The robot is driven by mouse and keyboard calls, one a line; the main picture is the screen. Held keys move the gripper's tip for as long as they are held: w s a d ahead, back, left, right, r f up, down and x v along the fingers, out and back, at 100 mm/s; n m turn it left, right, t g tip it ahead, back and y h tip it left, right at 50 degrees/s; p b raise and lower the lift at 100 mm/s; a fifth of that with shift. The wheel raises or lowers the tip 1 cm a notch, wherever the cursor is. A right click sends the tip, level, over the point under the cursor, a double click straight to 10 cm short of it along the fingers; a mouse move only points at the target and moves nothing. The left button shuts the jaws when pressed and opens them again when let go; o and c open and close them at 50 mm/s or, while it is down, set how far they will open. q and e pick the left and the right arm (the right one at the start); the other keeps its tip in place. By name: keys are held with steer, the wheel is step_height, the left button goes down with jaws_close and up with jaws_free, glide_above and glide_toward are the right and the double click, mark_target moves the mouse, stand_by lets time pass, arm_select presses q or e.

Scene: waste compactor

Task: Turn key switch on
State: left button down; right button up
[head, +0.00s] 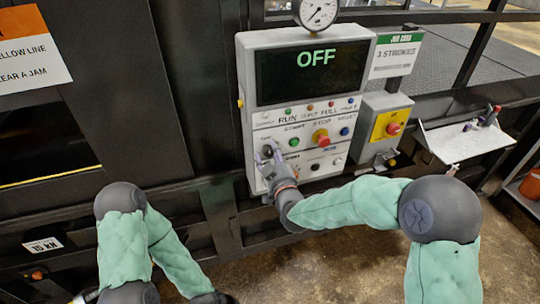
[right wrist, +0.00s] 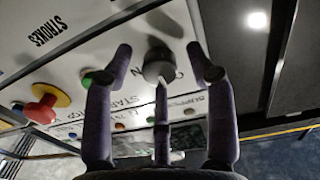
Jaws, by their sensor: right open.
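The control panel (head: 305,100) has a dark screen reading OFF. My right gripper (head: 268,154) is at the left side of its lower button area, with fingers pointing at the panel. In the right wrist view the key switch (right wrist: 158,66) is a round grey knob on the white panel face, with a thin pale piece in front. My right gripper (right wrist: 160,54) is open, its two outer fingers apart on either side of the knob, with visible gaps. In the head view the gripper partly covers the switch.
A red emergency button on a yellow base (head: 321,137) and several coloured buttons sit right of the gripper. A yellow box with a red button (head: 393,128) is further right. A gauge (head: 318,12) tops the panel. A small white shelf (head: 465,140) stands at the right.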

jaws_close()
steer(key=shift+m+b, duration=0.4)
steer(key=shift+b, duration=0.3)
steer(key=m+b, duration=0.8)
steer(key=b, duration=0.5)
steer(key=shift+f+m, duration=0.15)
steer(key=shift+m, duration=0.25)
steer(key=shift+r+m+b, duration=0.2)
steer(key=shift+m+b, duration=1)
steer(key=shift+b, duration=0.3)
jaws_free()
